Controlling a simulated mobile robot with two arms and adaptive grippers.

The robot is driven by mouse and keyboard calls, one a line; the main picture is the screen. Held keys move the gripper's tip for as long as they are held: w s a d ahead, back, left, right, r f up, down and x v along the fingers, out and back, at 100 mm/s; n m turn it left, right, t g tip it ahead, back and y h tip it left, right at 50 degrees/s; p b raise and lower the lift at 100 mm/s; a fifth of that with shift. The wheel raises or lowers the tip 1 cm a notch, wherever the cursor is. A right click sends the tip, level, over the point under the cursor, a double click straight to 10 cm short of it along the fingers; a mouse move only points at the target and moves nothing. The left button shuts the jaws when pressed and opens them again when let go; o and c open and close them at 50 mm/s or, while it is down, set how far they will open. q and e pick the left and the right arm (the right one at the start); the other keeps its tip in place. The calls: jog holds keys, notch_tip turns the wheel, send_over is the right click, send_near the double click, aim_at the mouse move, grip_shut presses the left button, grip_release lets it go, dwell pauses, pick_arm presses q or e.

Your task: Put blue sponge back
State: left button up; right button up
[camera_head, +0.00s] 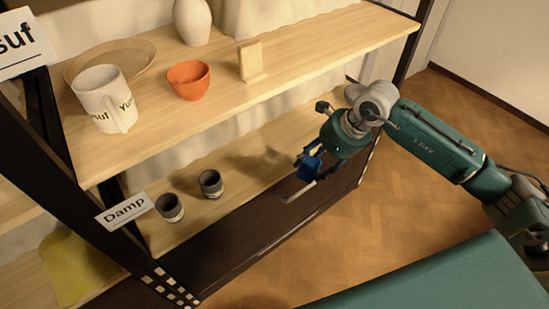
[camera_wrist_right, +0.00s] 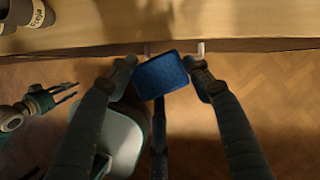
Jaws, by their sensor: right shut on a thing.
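The blue sponge (camera_head: 311,169) is held in my right gripper (camera_head: 316,164), just off the front edge of the lower shelf (camera_head: 262,160). In the right wrist view the sponge (camera_wrist_right: 162,75) sits between the two fingers of the right gripper (camera_wrist_right: 163,77), slightly tilted, with the shelf edge beyond it. My left gripper (camera_wrist_right: 66,93) shows at the left of the right wrist view, its fingers apart and empty; it is out of the head view.
Two dark cups (camera_head: 169,207) (camera_head: 210,184) stand on the lower shelf by a "Damp" sign (camera_head: 125,211). The upper shelf holds a white mug (camera_head: 100,97), an orange bowl (camera_head: 188,80), a vase (camera_head: 192,22) and a wooden stand (camera_head: 251,62). A pale bar (camera_head: 298,192) juts from the lower shelf's front.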

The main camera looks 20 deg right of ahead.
jog(key=w+a, duration=0.7)
jog(key=shift+w+a, duration=0.6)
jog(key=shift+a, duration=0.1)
notch_tip(320, 180, down, 3)
jog(key=shift+f, duration=0.3)
jog(key=o, duration=1)
jog(key=shift+o, duration=0.2)
jog(key=shift+d+r, duration=0.1)
